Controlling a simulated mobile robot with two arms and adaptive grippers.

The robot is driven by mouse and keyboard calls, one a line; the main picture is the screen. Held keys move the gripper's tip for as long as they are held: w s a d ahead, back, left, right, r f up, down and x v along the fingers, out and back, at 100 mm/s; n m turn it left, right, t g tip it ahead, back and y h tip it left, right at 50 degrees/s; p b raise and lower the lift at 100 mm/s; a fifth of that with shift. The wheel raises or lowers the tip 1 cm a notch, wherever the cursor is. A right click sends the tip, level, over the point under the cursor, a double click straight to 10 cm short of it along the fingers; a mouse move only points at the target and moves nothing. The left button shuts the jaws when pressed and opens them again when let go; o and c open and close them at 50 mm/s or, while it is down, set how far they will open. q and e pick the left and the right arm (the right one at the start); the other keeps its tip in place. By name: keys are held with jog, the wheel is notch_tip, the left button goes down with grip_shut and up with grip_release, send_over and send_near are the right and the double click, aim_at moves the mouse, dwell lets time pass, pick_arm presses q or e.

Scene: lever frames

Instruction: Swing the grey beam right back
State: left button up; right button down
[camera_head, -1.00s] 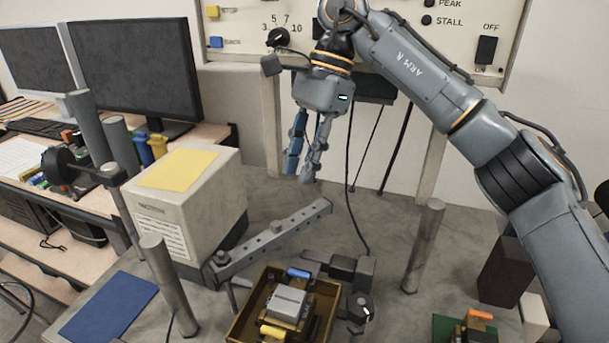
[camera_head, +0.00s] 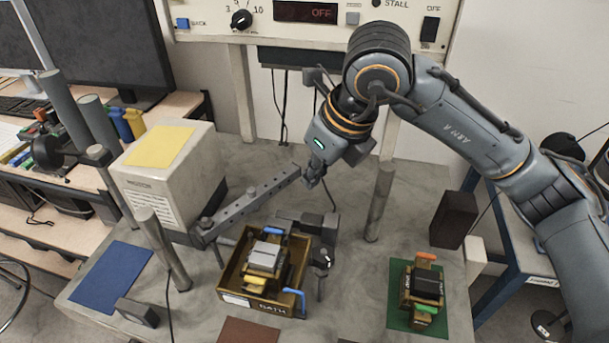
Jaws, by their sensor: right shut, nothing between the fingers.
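The grey beam (camera_head: 248,204) is a bar with a row of holes. It runs from a pivot at its lower left end, in front of the white box, up and right to its free end. My right gripper (camera_head: 313,181) points down just to the right of that free end, with its fingers shut and nothing between them. The fingers look very close to the beam's end; I cannot tell whether they touch it. The wrist hides part of the gripper. My left gripper is not in view.
A white box (camera_head: 168,184) with a yellow top sheet (camera_head: 160,146) stands behind the pivot. Metal posts (camera_head: 163,248) (camera_head: 379,201) rise at left and right. A wooden tray (camera_head: 233,289) with blocks is in front, and a green mat (camera_head: 397,314) lies at right.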

aim_at(253, 199)
jog(key=p+x, duration=0.2)
jog(key=x, duration=0.6)
jog(key=shift+a+f+p, duration=0.1)
jog(key=shift+f+p, duration=0.1)
jog(key=shift+p, duration=0.1)
jog(key=w+a+p, duration=0.1)
jog(key=w+a, duration=0.1)
jog(key=shift+w+a+f+p, duration=0.2)
jog(key=shift+w+p, duration=0.1)
jog(key=shift+p, duration=0.1)
jog(key=shift+w+a+f, duration=0.1)
jog(key=shift+w+a, duration=0.15)
jog(key=shift+w, duration=0.05)
jog(key=shift+d, duration=0.1)
